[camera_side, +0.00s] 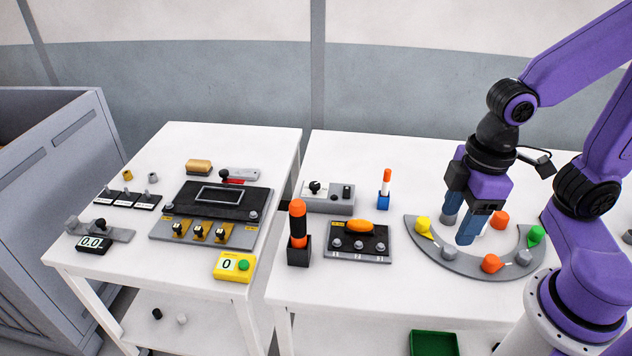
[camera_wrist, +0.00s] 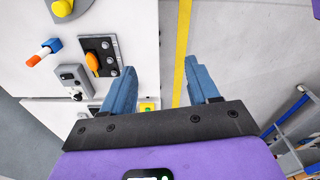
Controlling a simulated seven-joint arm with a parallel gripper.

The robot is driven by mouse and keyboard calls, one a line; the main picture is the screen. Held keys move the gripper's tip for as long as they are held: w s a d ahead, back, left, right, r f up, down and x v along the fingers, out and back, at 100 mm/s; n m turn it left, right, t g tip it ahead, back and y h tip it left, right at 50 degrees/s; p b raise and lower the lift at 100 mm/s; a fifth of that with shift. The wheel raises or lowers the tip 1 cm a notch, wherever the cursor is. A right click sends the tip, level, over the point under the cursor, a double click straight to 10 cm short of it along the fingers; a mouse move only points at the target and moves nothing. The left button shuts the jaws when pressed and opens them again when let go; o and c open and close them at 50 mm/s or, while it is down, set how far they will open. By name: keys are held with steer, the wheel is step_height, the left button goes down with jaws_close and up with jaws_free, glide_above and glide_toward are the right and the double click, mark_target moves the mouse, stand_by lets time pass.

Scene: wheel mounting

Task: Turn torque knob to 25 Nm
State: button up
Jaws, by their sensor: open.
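No readable label marks the torque knob. One candidate is the black knob (camera_side: 316,187) on a grey box (camera_side: 315,204) at the back left of the right table; this box also shows in the wrist view (camera_wrist: 70,74). In front of it, a black panel (camera_side: 345,229) carries an orange oblong handle (camera_side: 360,229) and three small grey knobs; its handle shows in the wrist view (camera_wrist: 92,61). I cannot read any torque setting. My gripper (camera_side: 458,232) is open and empty, above the grey curved plate, right of both units. Its blue fingers are apart in the wrist view (camera_wrist: 160,75).
The grey curved plate (camera_side: 447,253) holds several coloured pieces. A black-and-orange tool (camera_side: 298,222) stands upright in a black holder. An orange-and-white stick stands in a blue base (camera_side: 384,201). The left table holds a large black panel (camera_side: 223,201) and a yellow box (camera_side: 234,267).

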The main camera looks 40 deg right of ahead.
steer(key=w+a+m+t, duration=0.1)
steer(key=w+a+m, duration=0.2)
steer(key=w, duration=0.7)
steer(key=m+t, duration=0.3)
steer(key=m, duration=0.6)
glide_toward(315, 184)
steer(key=shift+h, duration=0.4)
steer(key=x, duration=0.8)
steer(key=shift+w+a, duration=0.1)
steer(key=shift+a, duration=0.2)
steer(key=c, duration=1)
steer(key=shift+c, duration=0.2)
